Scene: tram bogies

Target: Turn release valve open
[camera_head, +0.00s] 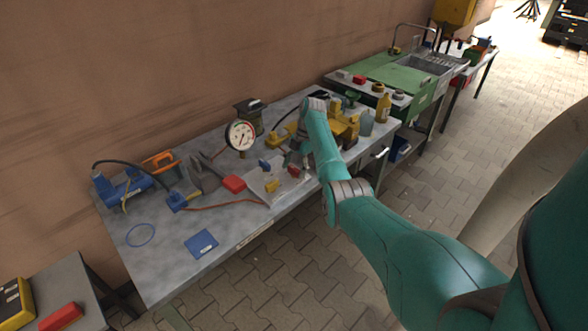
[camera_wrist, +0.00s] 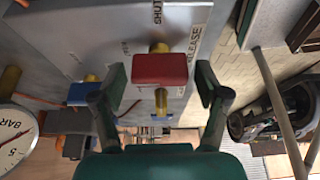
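The release valve has a red block handle (camera_wrist: 160,69) with yellow fittings above and below it. It sits on a grey panel (camera_wrist: 110,35) with the words "SHUT" and "RELEASE" printed near it. The red handle also shows in the head view (camera_head: 294,171), on the plate on the bench. My gripper (camera_wrist: 160,84) is open. One finger is on each side of the red handle in the wrist view, with a visible gap on both sides. In the head view my gripper (camera_head: 297,160) is over the plate and partly hidden by my arm.
A blue handle (camera_wrist: 82,94) is left of my gripper in the wrist view, and a pressure gauge (camera_wrist: 14,138) is farther left. The bench (camera_head: 165,225) also holds a red block (camera_head: 233,184), a blue pad (camera_head: 201,244) and yellow machinery (camera_head: 343,125). The bench's front left is mostly clear.

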